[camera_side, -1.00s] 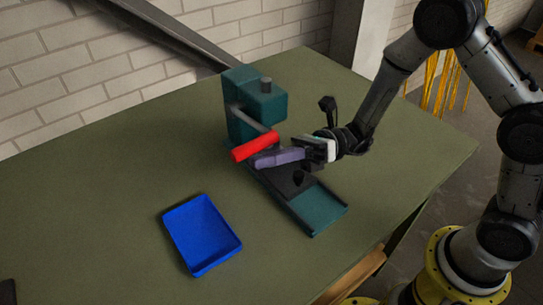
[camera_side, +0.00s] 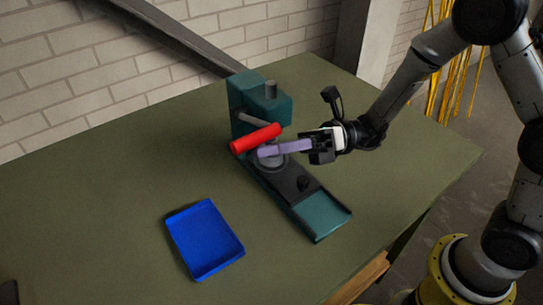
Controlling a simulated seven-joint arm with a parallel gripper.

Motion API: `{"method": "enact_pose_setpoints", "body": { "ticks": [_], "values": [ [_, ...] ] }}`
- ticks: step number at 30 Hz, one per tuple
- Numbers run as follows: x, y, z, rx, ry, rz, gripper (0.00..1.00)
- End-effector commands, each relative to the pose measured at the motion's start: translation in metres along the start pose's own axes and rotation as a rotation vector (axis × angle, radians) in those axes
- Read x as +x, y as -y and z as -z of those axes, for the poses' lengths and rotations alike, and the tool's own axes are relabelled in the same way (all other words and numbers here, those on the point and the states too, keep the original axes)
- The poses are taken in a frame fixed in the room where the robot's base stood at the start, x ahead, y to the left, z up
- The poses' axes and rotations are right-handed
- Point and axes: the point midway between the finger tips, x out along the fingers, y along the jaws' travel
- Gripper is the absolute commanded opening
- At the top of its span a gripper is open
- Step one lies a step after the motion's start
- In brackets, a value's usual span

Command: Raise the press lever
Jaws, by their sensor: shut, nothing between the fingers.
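The teal press (camera_side: 263,100) stands on the green table. Its lever is a grey rod (camera_side: 252,118) coming from the press body, with a red handle (camera_side: 257,138) at its end. The handle slants up to the right in the picture, well below the top of the press head. My gripper (camera_side: 262,152) has long lavender fingers, shut with nothing between them. They point left, just below the red handle in the picture. I cannot tell whether they touch it. The fingers partly cover a round grey part of the press (camera_side: 268,163).
A blue tray (camera_side: 205,240) lies on the table in front of the press, at left, and looks empty. The press base (camera_side: 322,214) runs toward the front right. The table (camera_side: 90,215) is clear on the left. A brick wall stands behind.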

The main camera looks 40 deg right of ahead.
Motion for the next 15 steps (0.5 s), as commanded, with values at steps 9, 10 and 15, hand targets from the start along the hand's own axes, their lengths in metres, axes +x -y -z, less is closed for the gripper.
{"method": "enact_pose_setpoints", "body": {
  "ticks": [9, 10, 15],
  "values": [
    [0.007, -0.012, -0.028, 0.153, 0.003, 0.039, 0.0],
    [0.007, -0.012, -0.029, 0.153, 0.003, 0.039, 0.0],
    [0.009, -0.014, -0.037, 0.152, 0.003, 0.038, 0.0]
  ]
}}
